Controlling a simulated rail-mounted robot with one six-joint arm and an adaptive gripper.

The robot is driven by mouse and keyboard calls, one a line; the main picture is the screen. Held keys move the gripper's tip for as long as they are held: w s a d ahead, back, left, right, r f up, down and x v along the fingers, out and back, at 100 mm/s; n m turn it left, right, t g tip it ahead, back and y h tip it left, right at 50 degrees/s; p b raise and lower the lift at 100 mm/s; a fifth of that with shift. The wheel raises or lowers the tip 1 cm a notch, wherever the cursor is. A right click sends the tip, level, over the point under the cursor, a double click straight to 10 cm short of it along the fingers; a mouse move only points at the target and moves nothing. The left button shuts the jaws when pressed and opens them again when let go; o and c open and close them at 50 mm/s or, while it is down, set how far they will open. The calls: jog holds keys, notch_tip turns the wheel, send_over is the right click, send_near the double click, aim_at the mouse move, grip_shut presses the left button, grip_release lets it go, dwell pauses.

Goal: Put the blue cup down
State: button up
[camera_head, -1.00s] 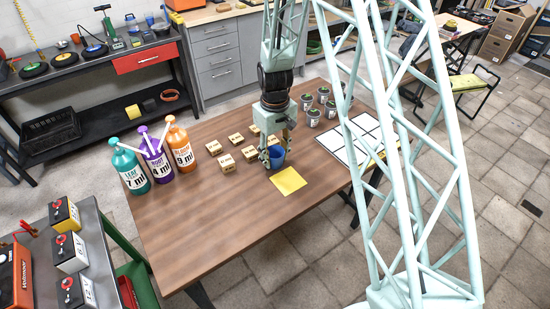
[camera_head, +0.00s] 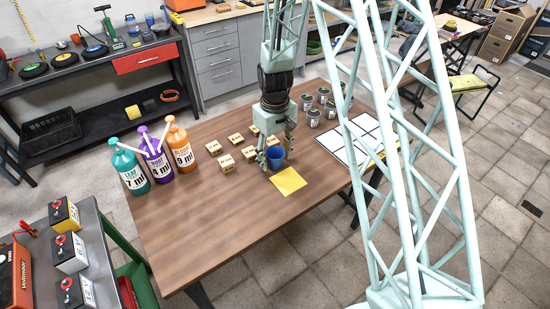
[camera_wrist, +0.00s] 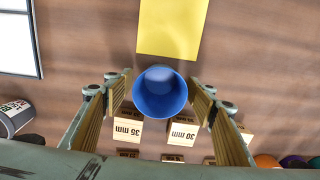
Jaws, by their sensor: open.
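The blue cup (camera_head: 275,154) stands upright on the brown wooden table, just behind the yellow sheet (camera_head: 288,181). In the wrist view the blue cup (camera_wrist: 161,93) lies between the two fingers, with its open mouth facing the camera. My gripper (camera_head: 276,158) is lowered around the cup, a finger on either side. In the wrist view my gripper (camera_wrist: 161,95) is open, and a gap shows between each finger and the cup. The yellow sheet (camera_wrist: 171,27) is close by the cup. The cup's base is hidden in the wrist view.
Several small wooden blocks (camera_head: 226,163) with millimetre labels stand left of and behind the cup. Three pump bottles (camera_head: 157,160) are farther left. Several small pots (camera_head: 313,118) and a white gridded board (camera_head: 362,137) are to the right. The table's front is clear.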

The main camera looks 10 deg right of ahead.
jog(key=shift+r, duration=0.15)
notch_tip(320, 180, up, 12)
jog(key=p, duration=0.2)
dwell(0.6)
dwell(0.8)
